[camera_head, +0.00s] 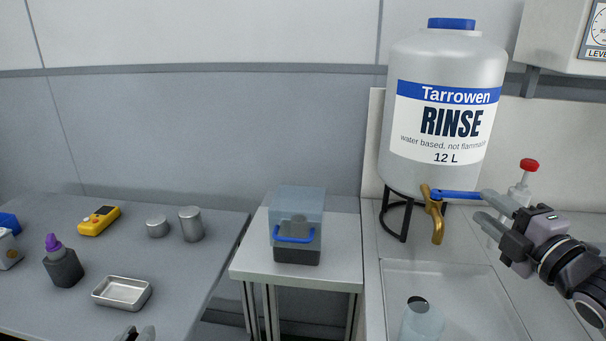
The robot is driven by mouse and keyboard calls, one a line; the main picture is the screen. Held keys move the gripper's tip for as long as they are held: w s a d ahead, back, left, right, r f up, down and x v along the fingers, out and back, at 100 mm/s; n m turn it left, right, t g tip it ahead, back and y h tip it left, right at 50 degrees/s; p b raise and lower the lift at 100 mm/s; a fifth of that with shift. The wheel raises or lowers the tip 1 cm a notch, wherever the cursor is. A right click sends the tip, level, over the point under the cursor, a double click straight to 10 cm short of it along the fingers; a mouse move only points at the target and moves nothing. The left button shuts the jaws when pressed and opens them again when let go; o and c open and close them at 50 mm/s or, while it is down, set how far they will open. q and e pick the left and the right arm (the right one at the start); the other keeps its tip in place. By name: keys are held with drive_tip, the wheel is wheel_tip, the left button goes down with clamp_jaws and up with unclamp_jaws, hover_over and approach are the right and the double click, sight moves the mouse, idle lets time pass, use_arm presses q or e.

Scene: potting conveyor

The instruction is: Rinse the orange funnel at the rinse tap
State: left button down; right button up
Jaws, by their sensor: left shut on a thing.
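The rinse tap is a brass spout (437,225) with a blue lever (457,195), under a large white rinse tank (440,120). My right gripper (481,206) is at the right end of the lever, its two fingers spread apart; one fingertip is at or very near the lever's end, and I cannot tell if they touch. My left gripper (135,334) shows only as grey fingertips at the bottom edge, above the left table's front. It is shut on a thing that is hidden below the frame. No orange funnel is visible.
A shallow basin (455,268) lies below the tap, with a translucent vessel (422,322) at its front. A clear box with a blue handle (297,225) stands on the middle stand (250,265). The left table holds a metal tray (122,292), a purple-capped bottle (63,262) and metal cylinders (191,224).

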sight(473, 198)
drive_tip(key=shift+w+a+p, duration=0.2)
drive_tip(key=shift+w+a, duration=0.05)
drive_tip(key=shift+w, duration=1.15)
drive_tip(key=shift+w+a+p, duration=0.15)
drive_tip(key=shift+w+a, duration=0.05)
drive_tip(key=shift+w, duration=1.15)
clamp_jaws()
